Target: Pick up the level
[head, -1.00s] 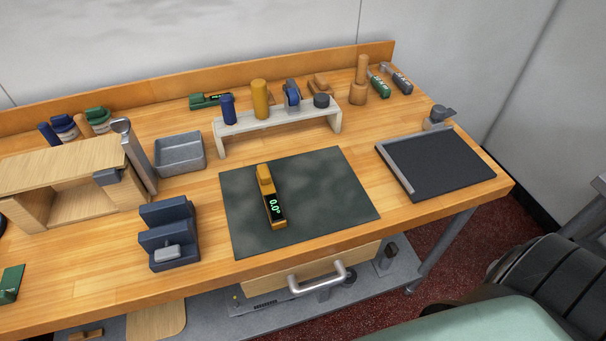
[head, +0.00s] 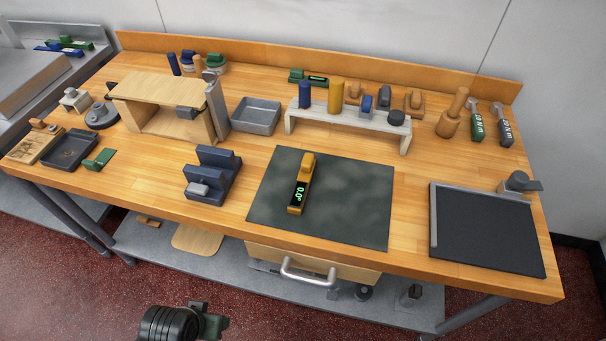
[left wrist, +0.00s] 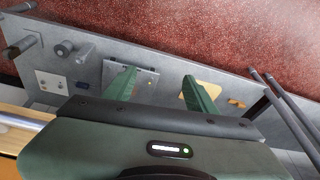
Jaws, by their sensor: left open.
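The level, an orange-yellow body with a dark face and a lit green 0.0° readout, lies on the dark grey mat (head: 345,215) on the workbench. In the head view the level (head: 301,185) is left of the mat's middle, with its display end toward the front edge. My left gripper (left wrist: 157,78) shows in the left wrist view with its two green fingers apart and nothing between them. It points at the grey lower shelf and red floor, and the level is outside that view. A black and green arm part of mine shows at the head view's bottom edge. My right gripper is not in view.
A dark blue stepped block (head: 213,174) stands left of the mat. A pale rack (head: 350,120) with several items stands behind it. A black board (head: 487,228) lies to the right. A drawer handle (head: 308,275) sticks out below the front edge.

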